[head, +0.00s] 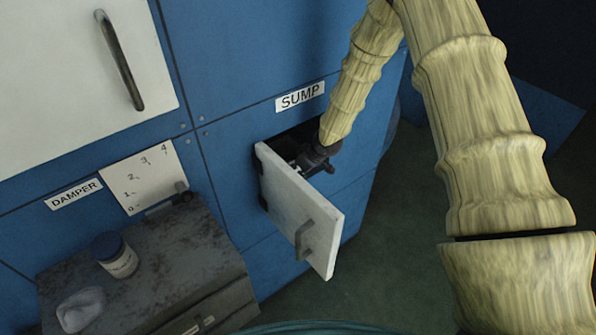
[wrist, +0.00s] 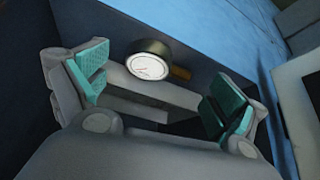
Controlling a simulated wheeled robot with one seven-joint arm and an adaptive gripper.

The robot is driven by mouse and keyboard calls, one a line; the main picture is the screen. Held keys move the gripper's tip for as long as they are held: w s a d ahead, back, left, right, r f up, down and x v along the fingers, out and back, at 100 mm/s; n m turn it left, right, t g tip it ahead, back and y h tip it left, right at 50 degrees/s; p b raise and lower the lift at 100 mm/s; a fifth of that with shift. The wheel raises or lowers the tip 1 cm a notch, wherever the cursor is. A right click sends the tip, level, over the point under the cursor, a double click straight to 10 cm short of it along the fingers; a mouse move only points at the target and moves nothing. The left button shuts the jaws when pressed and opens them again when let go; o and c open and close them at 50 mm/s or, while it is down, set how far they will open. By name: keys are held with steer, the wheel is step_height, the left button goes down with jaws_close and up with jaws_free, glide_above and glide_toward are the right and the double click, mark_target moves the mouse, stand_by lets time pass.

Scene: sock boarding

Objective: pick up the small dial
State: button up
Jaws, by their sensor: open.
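The small dial (wrist: 150,66) shows in the wrist view as a round gauge with a white face and a dark rim. It sits on or against a pale grey ledge inside the compartment, with a brownish stub at its right. My gripper (wrist: 157,92) is open, with one teal-padded finger on each side of the picture. The dial appears between and beyond the fingertips; I see no contact. In the head view my gripper (head: 316,160) reaches into the opening under the SUMP label (head: 300,96). I cannot make out the dial there.
The white sump door (head: 296,212) stands open below my gripper. A grey worn box (head: 175,262) at lower left bears a blue-capped jar (head: 118,258) and a pale lump (head: 80,309). A DAMPER label (head: 74,194) and numbered card (head: 145,178) are on the blue panel.

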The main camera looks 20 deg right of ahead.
steer(key=shift+w+a+f, duration=0.15)
steer(key=shift+w+f, duration=0.15)
steer(key=shift+f, duration=0.3)
steer(key=c, duration=1.2)
steer(key=shift+s, duration=0.15)
steer(key=c, duration=0.4)
steer(key=shift+s, duration=0.1)
